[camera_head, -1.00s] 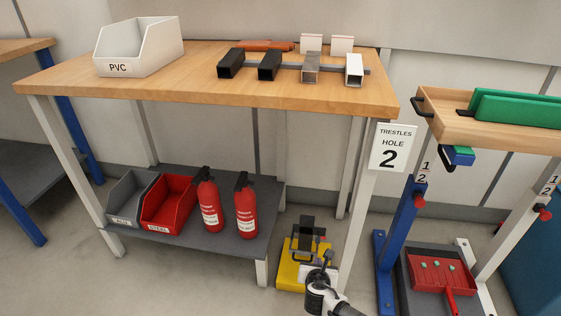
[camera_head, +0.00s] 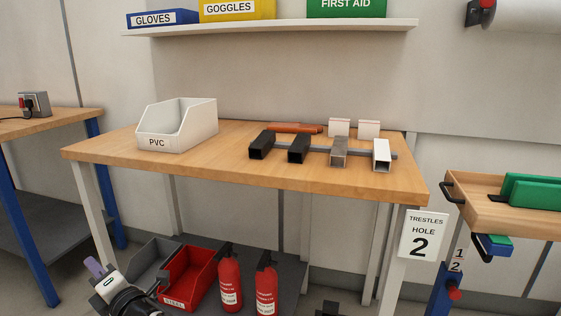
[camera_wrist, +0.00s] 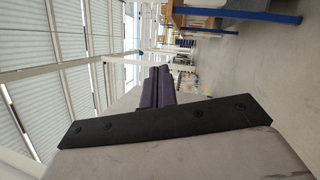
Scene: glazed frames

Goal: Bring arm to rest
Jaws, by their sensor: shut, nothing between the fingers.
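My gripper (camera_wrist: 159,75) shows in the wrist view as two purple fingers, closed together with nothing between them. In the head view my gripper (camera_head: 95,266) is at the lower left, in front of the workbench's left leg and near the grey bin on the lower shelf. Its purple fingers point up and to the left. Part of my arm is cut off by the bottom edge. The wrist view looks along an open hall, turned on its side, with nothing close to the fingertips.
The workbench (camera_head: 240,180) holds a white PVC bin (camera_head: 178,128) and several square tubes. Below are a red bin (camera_head: 188,276), a grey bin (camera_head: 152,262) and two fire extinguishers (camera_head: 230,280). A wall shelf (camera_head: 270,27) hangs above.

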